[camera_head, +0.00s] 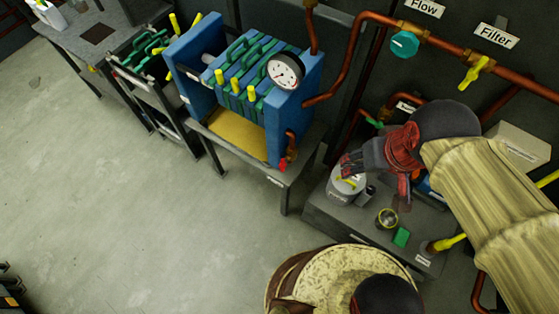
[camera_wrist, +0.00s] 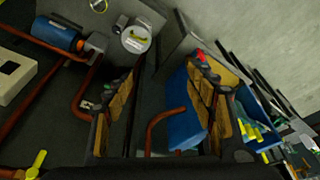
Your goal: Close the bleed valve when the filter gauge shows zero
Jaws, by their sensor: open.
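The filter press is a blue-framed unit with green plates, and its white round gauge (camera_head: 285,71) faces me at the top right. The gauge's needle is too small to read surely. A small red-handled valve (camera_head: 284,163) sits on the copper outlet low on the press; no label names it as the bleed valve. A red part also shows by the press in the wrist view (camera_wrist: 200,56). My gripper (camera_head: 375,185) is open and empty, right of the press above the grey bench. Its two fingers stand apart in the wrist view (camera_wrist: 160,82).
A yellow handle (camera_head: 474,72) is under the "Filter" sign and a teal knob (camera_head: 404,44) under "Flow". Copper pipes (camera_head: 345,75) run between press and wall. The floor at left is clear.

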